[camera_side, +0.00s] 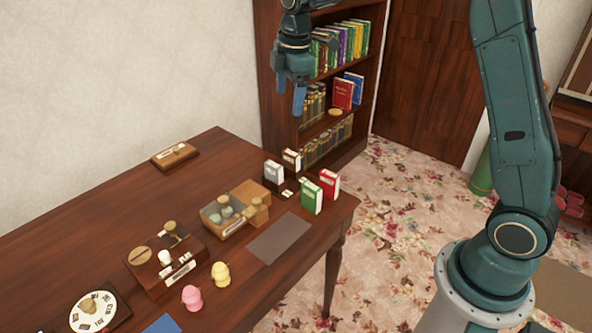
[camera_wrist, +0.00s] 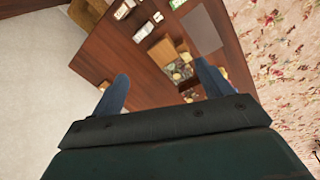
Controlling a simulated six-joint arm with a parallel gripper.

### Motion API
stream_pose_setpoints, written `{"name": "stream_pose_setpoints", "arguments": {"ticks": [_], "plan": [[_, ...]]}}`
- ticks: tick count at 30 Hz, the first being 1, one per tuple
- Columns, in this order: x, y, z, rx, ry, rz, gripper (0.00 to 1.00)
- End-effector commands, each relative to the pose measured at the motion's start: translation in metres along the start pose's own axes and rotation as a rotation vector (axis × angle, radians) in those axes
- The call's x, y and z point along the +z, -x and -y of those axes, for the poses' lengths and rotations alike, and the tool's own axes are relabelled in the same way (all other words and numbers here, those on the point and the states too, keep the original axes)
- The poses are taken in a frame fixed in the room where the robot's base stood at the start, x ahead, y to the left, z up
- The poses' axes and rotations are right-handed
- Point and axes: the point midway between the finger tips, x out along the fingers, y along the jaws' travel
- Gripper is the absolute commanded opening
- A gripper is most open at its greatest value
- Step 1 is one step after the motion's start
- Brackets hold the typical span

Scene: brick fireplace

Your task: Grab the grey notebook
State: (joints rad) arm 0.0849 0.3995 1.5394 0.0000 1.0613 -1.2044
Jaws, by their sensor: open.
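A flat grey rectangle (camera_side: 279,238), which looks like the grey notebook, lies near the front right edge of the brown table (camera_side: 75,238). In the wrist view the grey rectangle (camera_wrist: 202,31) is at the top, right of centre. My gripper (camera_side: 290,92) is high above the far right part of the table, well apart from the notebook. In the wrist view its two blue fingers (camera_wrist: 162,84) are spread with nothing held between them.
Small boxes, including a green one (camera_side: 311,196) and a red one (camera_side: 329,184), stand just behind the notebook. A wooden box with knobs (camera_side: 222,228) is left of it. Yellow (camera_side: 220,273) and pink (camera_side: 192,298) figures stand nearer. A bookshelf (camera_side: 318,75) stands behind the table.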

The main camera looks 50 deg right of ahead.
Motion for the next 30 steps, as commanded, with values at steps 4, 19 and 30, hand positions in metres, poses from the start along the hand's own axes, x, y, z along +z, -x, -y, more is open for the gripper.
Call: {"name": "stream_pose_setpoints", "arguments": {"ticks": [4, 19, 30], "plan": [[-0.004, -0.035, -0.024, -0.038, 0.109, 0.013, 0.78], [-0.007, -0.138, -0.072, -0.133, 0.422, 0.021, 0.78], [-0.006, -0.148, -0.075, -0.142, 0.452, 0.02, 0.78]]}}
